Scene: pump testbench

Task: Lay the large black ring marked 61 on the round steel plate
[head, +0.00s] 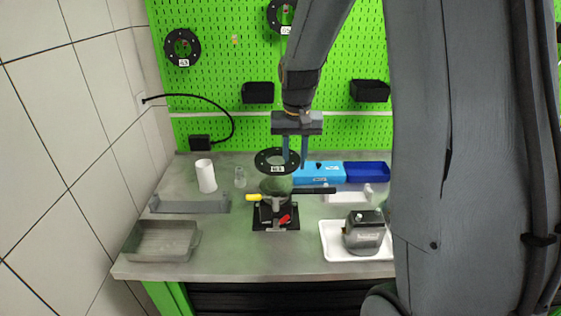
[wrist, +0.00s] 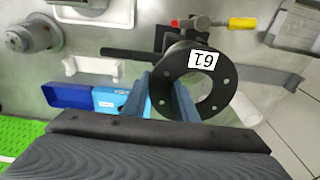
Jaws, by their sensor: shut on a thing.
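The large black ring (head: 263,162) carries a white label, which reads 61 in the wrist view (wrist: 222,90). My gripper (head: 294,164) is shut on one side of the ring's rim, with a blue finger on each side of it, also seen in the wrist view (wrist: 162,92). The ring hangs in the air above a pump fixture (head: 276,218) with a black base, a yellow-ended handle and a red lever. A round greyish surface (head: 275,187) on top of the fixture looks like the steel plate. The ring hides much of it in the wrist view.
A black bar (head: 315,190) sticks out right of the fixture. Blue bins (head: 318,173) stand behind it. A white tray with a grey motor (head: 363,234) is at right.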

